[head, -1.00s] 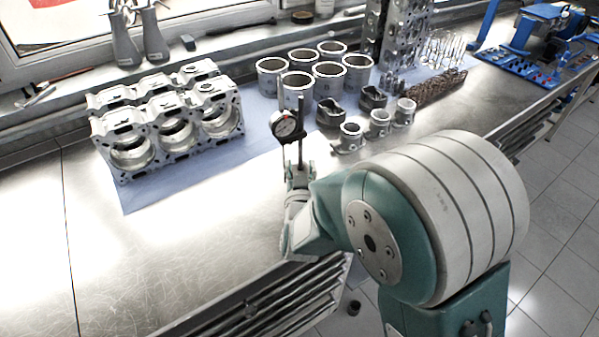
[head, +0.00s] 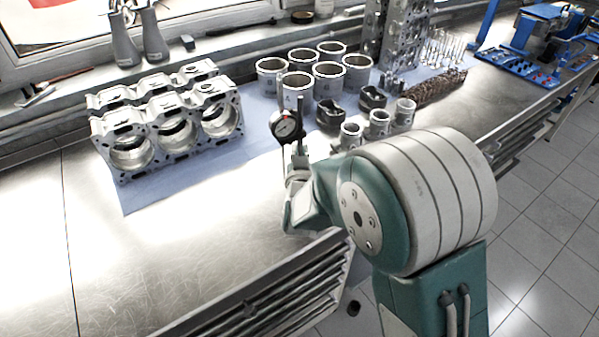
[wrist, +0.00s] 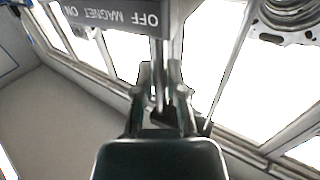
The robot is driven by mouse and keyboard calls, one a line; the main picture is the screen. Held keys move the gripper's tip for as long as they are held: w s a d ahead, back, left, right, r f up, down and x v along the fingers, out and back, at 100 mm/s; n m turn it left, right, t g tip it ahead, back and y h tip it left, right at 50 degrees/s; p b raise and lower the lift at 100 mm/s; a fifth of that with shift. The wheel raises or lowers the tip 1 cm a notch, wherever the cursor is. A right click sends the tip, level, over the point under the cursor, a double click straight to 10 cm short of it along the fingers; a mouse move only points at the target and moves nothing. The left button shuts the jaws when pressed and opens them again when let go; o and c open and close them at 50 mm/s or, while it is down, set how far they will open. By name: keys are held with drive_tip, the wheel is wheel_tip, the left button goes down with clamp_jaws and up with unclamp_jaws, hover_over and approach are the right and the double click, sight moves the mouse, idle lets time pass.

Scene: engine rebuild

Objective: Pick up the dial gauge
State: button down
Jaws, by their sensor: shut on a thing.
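In the wrist view my gripper (wrist: 161,100) is shut on a narrow part of the gauge's stand. The stand's grey base (wrist: 115,17), lettered "OFF MAGNET ON" upside down, shows beyond the fingers. The exact contact is hard to make out.
The silver engine block (head: 170,125) stands left on a blue cloth (head: 140,197). Several cylinder liners (head: 328,78) and pistons (head: 330,112) stand close behind and right of the gauge. Bare steel bench (head: 200,240) is clear in front and to the left.

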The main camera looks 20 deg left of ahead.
drive_tip(key=shift+r, duration=0.3)
